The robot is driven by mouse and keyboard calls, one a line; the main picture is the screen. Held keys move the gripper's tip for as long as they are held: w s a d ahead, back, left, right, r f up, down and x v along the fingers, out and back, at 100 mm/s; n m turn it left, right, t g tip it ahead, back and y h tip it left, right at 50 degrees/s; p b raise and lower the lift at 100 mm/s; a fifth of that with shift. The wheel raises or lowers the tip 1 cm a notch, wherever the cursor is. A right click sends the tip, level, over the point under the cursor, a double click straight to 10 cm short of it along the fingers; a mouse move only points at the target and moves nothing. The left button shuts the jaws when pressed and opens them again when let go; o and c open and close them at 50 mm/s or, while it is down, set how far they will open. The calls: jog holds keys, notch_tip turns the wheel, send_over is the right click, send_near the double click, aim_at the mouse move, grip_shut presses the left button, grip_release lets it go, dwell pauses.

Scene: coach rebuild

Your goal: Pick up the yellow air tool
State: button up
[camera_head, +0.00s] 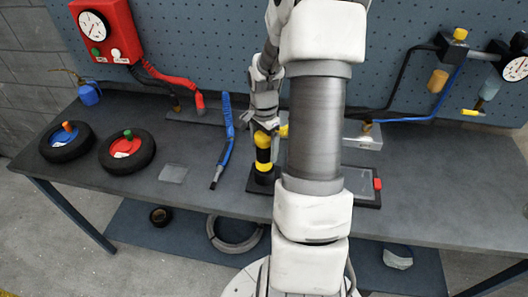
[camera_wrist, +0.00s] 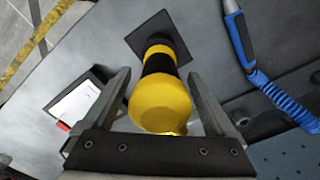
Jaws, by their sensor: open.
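The yellow air tool (camera_head: 263,156), yellow with black bands, stands upright on a dark square pad on the workbench. In the wrist view the tool (camera_wrist: 162,100) lies between the two fingers, its yellow rounded end close to the camera. My gripper (camera_wrist: 161,85) is open, with one finger on each side of the tool and a visible gap at the fingertips. In the head view my gripper (camera_head: 264,122) is above the tool's top, partly hidden by my own arm.
A blue coiled-hose tool (camera_head: 225,145) lies left of the yellow tool. A dark tray with a red piece (camera_head: 377,184) is to the right. Two black wheels (camera_head: 66,142) lie farther left. A red gauge box (camera_head: 107,30) and a pegboard (camera_head: 200,40) stand behind.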

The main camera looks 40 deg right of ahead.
grip_shut()
jog(key=shift+r, duration=0.1)
dwell(0.4)
notch_tip(320, 180, up, 10)
jog(key=shift+r, duration=0.1)
notch_tip(320, 180, up, 7)
jog(key=p, duration=0.4)
jog(key=shift+p, duration=0.35)
dwell(0.6)
